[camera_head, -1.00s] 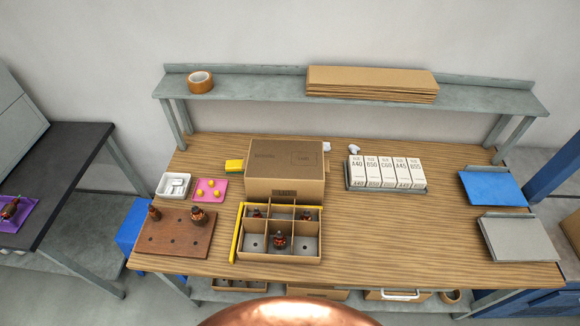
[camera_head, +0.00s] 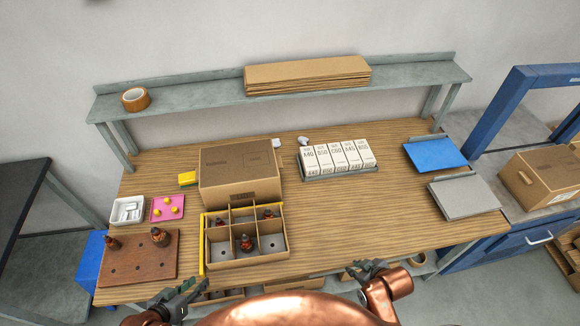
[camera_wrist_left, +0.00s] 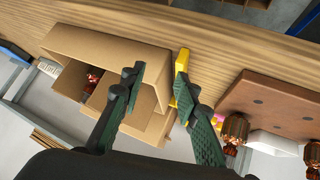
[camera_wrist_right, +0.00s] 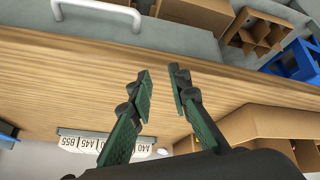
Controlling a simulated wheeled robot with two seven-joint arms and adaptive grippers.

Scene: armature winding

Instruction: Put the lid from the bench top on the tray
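The lid (camera_head: 240,172), a closed-topped brown cardboard box shape, sits on the bench top behind the tray. The tray (camera_head: 262,261) is cardboard, with dividers and several compartments; a few copper-and-dark armatures (camera_head: 246,243) stand in some of them. A yellow strip (camera_head: 202,245) runs along its left side. My left gripper (camera_head: 184,292) is open and empty near the bench's front edge, left of the tray; in the left wrist view the tray (camera_wrist_left: 110,52) lies beyond the fingers. My right gripper (camera_head: 362,269) is open and empty at the front edge, right of the tray.
A brown holed board (camera_head: 137,262) with two armatures lies left of the tray. A white dish (camera_head: 127,210), pink mat (camera_head: 160,215) and yellow block (camera_head: 187,178) are behind it. Labelled white boxes (camera_head: 338,156) stand behind right.

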